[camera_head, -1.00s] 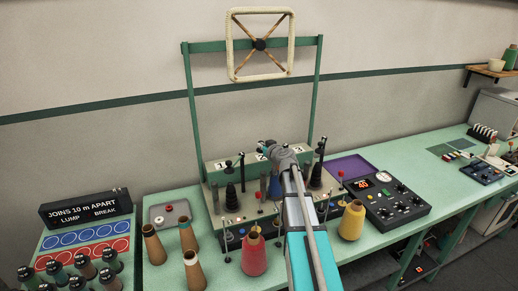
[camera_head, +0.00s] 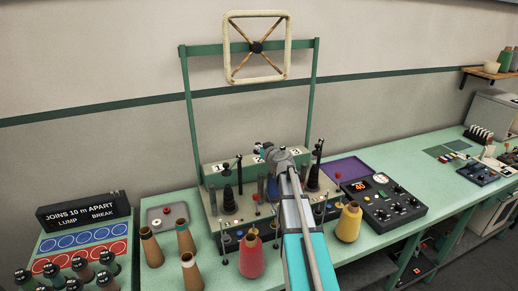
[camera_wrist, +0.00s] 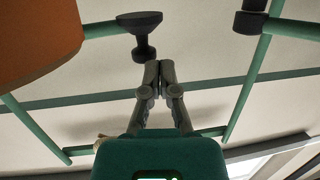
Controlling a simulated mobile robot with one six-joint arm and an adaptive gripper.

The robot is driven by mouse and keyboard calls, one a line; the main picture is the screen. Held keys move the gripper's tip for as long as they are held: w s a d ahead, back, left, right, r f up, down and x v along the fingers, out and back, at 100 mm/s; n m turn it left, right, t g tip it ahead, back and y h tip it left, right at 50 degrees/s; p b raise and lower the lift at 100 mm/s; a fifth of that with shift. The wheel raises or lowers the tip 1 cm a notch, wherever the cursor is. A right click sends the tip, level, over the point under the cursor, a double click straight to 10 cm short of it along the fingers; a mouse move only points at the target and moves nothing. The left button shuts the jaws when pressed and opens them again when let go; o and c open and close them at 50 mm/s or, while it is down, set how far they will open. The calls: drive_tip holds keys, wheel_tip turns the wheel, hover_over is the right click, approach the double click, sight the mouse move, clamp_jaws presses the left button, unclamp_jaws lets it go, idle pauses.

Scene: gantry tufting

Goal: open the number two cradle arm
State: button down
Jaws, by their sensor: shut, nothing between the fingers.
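The green winding machine (camera_head: 214,162) stands on the bench with number labels 1, 2 and 3 along its top. My arm covers most of the middle station; part of the number two label (camera_head: 258,157) shows. The number two cradle arm cannot be made out clearly in the head view. My gripper (camera_head: 265,150) is at that middle station. In the wrist view my gripper (camera_wrist: 159,68) is shut and empty, its fingertips together. A dark flared knob-like part (camera_wrist: 140,22) appears just beyond and left of the fingertips; whether they touch it I cannot tell.
Dark upright posts stand at station one (camera_head: 239,172) and station three (camera_head: 318,160). A red cone (camera_head: 251,257) and a yellow cone (camera_head: 349,222) stand in front. A control box (camera_head: 385,200) is at right. In the wrist view a large orange-brown shape (camera_wrist: 35,40) fills the upper left.

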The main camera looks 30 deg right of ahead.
drive_tip(key=s+a+r+p, duration=0.1)
drive_tip(key=s+a, duration=0.1)
drive_tip(key=s, duration=0.4)
drive_tip(key=s+a+r+p, duration=0.1)
drive_tip(key=s+a, duration=0.1)
drive_tip(key=s, duration=0.4)
drive_tip(key=shift+s+r, duration=0.15)
drive_tip(key=shift+r, duration=0.1)
drive_tip(key=w+d+r+n+g+y+p, duration=0.1)
drive_tip(key=d+r+g+p, duration=0.5)
drive_tip(key=p, duration=1)
drive_tip(key=w+d+n+g, duration=0.1)
drive_tip(key=d, duration=0.2)
drive_tip(key=shift+w+d+n+y, duration=0.25)
drive_tip(key=shift+d+n+y, duration=0.1)
drive_tip(key=shift+n+y, duration=0.05)
